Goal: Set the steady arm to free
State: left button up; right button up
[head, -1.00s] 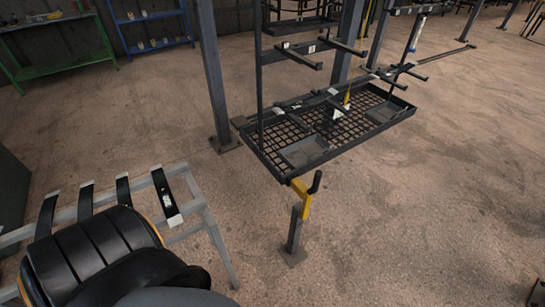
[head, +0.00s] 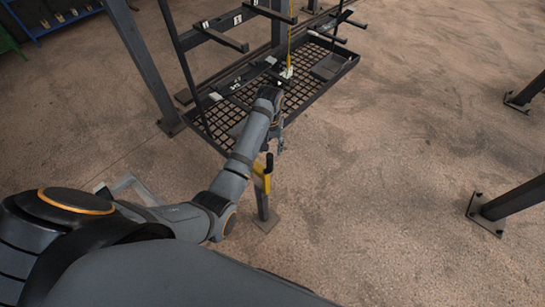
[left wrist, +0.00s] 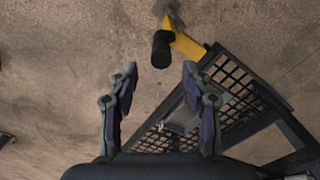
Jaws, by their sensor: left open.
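A yellow lever with a black grip, which looks like the steady arm (head: 264,176), stands on a short grey post on the floor in the head view. In the left wrist view the black grip (left wrist: 161,50) points toward me, with the yellow arm (left wrist: 183,42) running back to the right. My left gripper (left wrist: 160,74) is open and empty. The grip lies just beyond its fingertips, roughly midway between them, with no contact visible. In the head view the left gripper (head: 280,142) is small and partly hidden by its wrist, close above the lever. My right gripper is not in view.
Behind the lever stands a dark rack with a mesh base tray (head: 318,98) and numbered arms (head: 222,38). A grey upright post (head: 142,68) stands to its left. More dark posts (head: 500,204) stand at the right. The floor between is clear.

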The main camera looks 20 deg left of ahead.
aim_at(270, 164)
pick_arm(q)
jog(key=f, duration=1)
jog(key=shift+s, duration=0.3)
grip_shut()
